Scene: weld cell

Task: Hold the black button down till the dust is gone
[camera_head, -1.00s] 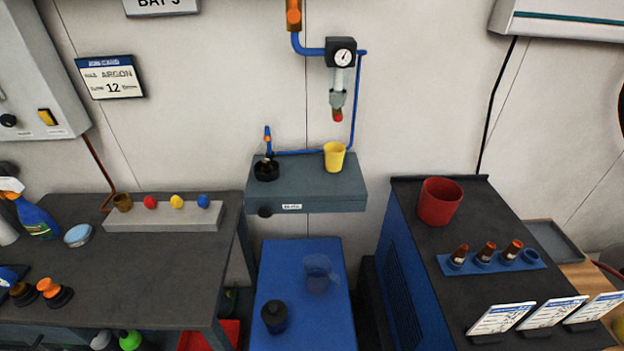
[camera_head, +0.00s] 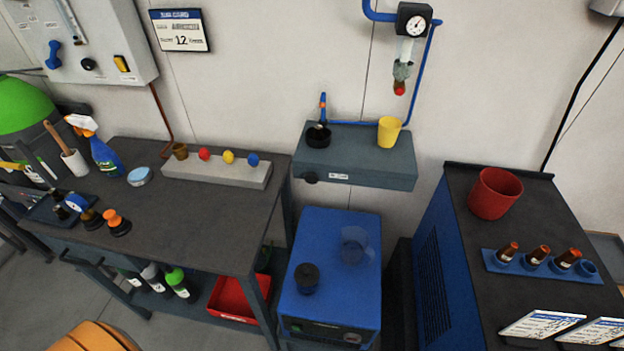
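Another black knob (camera_head: 88,64) is on the grey wall cabinet at upper left. I cannot tell for sure which one is the task's black button. I cannot make out any dust. Neither of my grippers is in view.
A yellow cup (camera_head: 389,132) stands on the shelf. Below, a blue machine (camera_head: 330,227) carries a black lidded jar (camera_head: 307,278) and a clear jug (camera_head: 354,246). A dark bench (camera_head: 190,228) is left; a blue cabinet (camera_head: 430,270) with a red cup (camera_head: 495,193) is right.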

